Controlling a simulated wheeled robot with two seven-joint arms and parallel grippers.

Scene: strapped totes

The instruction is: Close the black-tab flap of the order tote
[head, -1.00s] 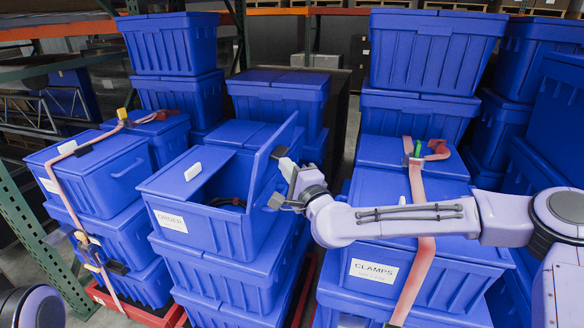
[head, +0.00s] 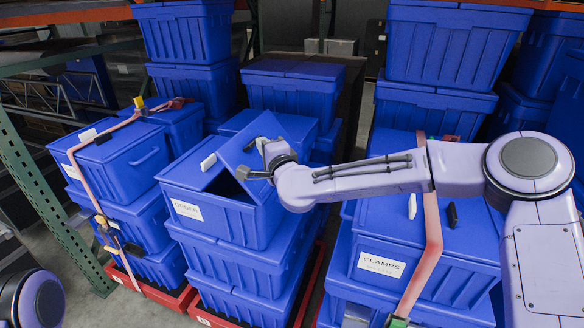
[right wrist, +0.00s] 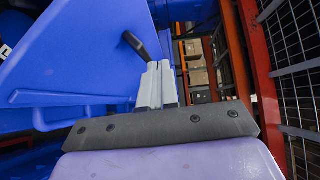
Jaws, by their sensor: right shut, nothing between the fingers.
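The order tote (head: 225,212) is the blue, white-labelled tote on top of the middle stack. Its white-tab flap (head: 190,172) lies flat on the left. Its black-tab flap (head: 262,137) is part-way down, slanting over the right side with a dark gap beneath. My right gripper (head: 258,162) is shut and empty at the flap's outer face. In the right wrist view, the shut fingers (right wrist: 157,84) are close to the black tab (right wrist: 134,44) on the blue flap (right wrist: 75,55); contact is unclear. My left gripper is out of view.
A clamps tote (head: 400,240) with an orange strap (head: 433,225) stands right of the order tote, below my right arm. A strapped stack (head: 125,165) stands to the left. More blue totes (head: 290,95) stand behind. A green rack post (head: 50,200) is at far left.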

